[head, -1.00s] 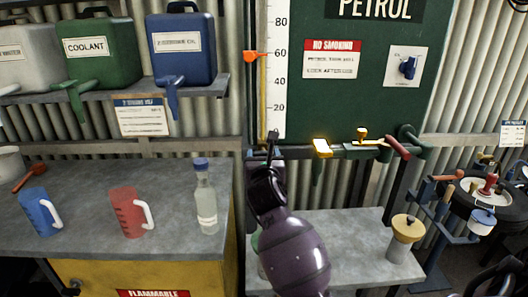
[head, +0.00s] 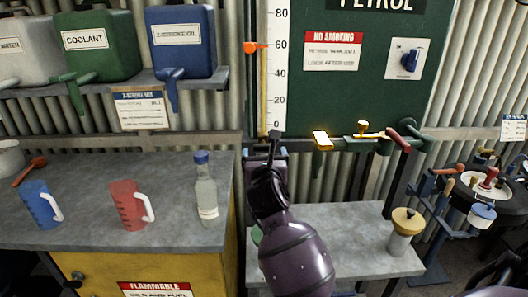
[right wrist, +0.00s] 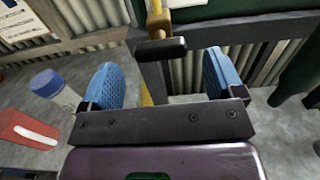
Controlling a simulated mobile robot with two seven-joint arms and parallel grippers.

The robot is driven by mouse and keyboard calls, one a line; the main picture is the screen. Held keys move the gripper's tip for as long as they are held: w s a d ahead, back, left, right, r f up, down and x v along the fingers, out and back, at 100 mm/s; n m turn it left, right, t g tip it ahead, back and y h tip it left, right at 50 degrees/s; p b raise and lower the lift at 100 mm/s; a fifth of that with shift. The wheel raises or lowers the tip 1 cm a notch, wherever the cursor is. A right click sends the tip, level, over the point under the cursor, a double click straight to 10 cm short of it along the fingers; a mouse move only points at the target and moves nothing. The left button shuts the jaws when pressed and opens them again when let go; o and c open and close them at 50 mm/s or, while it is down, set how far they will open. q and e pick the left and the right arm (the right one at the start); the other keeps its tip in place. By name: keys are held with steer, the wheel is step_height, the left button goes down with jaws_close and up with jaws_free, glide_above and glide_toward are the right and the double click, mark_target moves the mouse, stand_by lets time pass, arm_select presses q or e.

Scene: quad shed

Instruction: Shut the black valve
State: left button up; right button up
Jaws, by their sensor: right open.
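The black valve shows in the right wrist view as a short black bar handle (right wrist: 160,50) on a brass stem, lying crosswise just beyond the gap between the fingertips. In the head view its dark handle (head: 274,136) is at the foot of the yellow gauge tube (head: 263,95), partly hidden by my gripper. My right gripper (head: 270,165) is right below it, on a purple arm. In the right wrist view its two blue-padded fingers (right wrist: 162,78) are wide apart, with nothing between them. My left gripper is out of view.
A glass bottle (head: 205,190) and red jug (head: 130,208) stand on the left bench. A yellow-topped canister (head: 405,228) stands on the lower bench.

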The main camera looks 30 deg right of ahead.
steer(key=v, duration=0.7)
steer(key=shift+s+a+b, duration=0.2)
steer(key=shift+b, duration=0.15)
